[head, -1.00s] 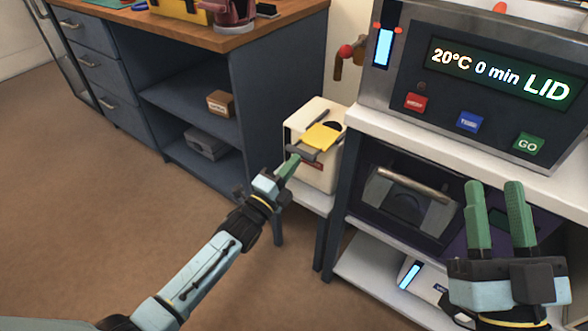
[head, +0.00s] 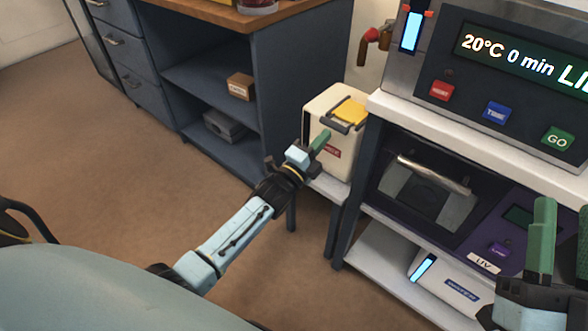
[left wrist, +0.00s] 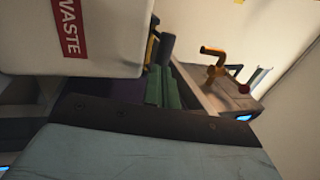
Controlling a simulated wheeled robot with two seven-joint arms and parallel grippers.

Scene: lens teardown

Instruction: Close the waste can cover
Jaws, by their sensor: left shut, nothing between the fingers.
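The waste can (head: 322,107) is a white box with a red label, standing on a low shelf left of the instrument bench. Its yellow cover (head: 350,110), with a dark grey bar at its front edge, appears to lie flat on the top; no dark opening shows. My left gripper (head: 321,140) is shut and empty, just in front of the can's front face, below the cover; contact cannot be told. In the left wrist view, the can (left wrist: 110,35) with its WASTE label fills the upper left, beside the shut green fingers (left wrist: 164,85). My right gripper (head: 563,203) is open and empty at the right edge, partly cut off.
The instrument (head: 480,85) with a display and coloured buttons stands on the white bench right of the can. A purple device (head: 500,215) sits below it. A blue cabinet (head: 295,90) stands behind the can at left. The brown floor (head: 130,180) is clear.

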